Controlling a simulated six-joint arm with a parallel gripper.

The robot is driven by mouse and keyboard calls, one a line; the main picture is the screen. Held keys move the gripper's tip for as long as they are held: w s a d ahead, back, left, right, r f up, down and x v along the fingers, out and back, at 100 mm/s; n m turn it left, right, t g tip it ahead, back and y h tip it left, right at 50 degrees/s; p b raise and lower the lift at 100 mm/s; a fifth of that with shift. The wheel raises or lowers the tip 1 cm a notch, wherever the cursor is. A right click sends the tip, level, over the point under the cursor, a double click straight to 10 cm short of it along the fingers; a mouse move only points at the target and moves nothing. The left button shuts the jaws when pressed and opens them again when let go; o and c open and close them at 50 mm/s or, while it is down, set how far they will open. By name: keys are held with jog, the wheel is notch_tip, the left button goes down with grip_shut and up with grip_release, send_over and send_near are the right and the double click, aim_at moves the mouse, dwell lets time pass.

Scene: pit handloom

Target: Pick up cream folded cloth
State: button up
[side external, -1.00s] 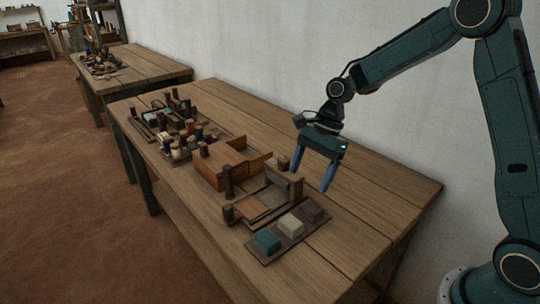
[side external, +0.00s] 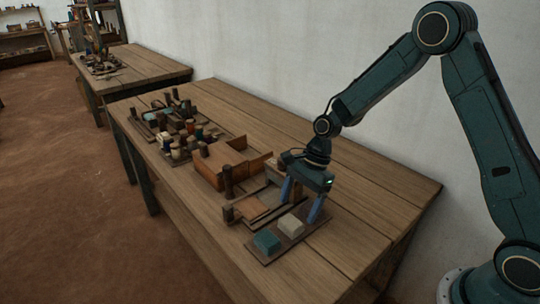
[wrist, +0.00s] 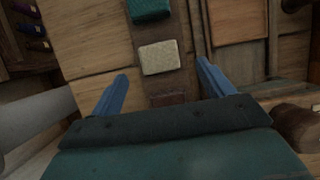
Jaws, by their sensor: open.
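The cream folded cloth (side external: 291,224) is a small pale block lying on a dark narrow board (side external: 262,255). A teal folded cloth (side external: 267,241) lies beside it on the same board. A dark brown cloth (wrist: 167,99) shows in the wrist view, partly cut off by my gripper's body. My gripper (side external: 299,207) is open and empty, pointing down above the board near the brown cloth's place. In the wrist view the cream cloth (wrist: 160,57) lies ahead of and between the two blue fingers, with the teal cloth (wrist: 149,9) beyond it. No finger appears to touch the cream cloth.
A wooden frame piece (side external: 252,207) and an open wooden box (side external: 212,172) stand left of the board. Several spools and small tools (side external: 178,134) crowd the table's far end. The table's near right part (side external: 350,238) is clear.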

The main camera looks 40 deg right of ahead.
aim_at(291, 224)
jog(key=shift+x, duration=2.6)
jog(key=shift+a, duration=0.1)
jog(key=c, duration=1.1)
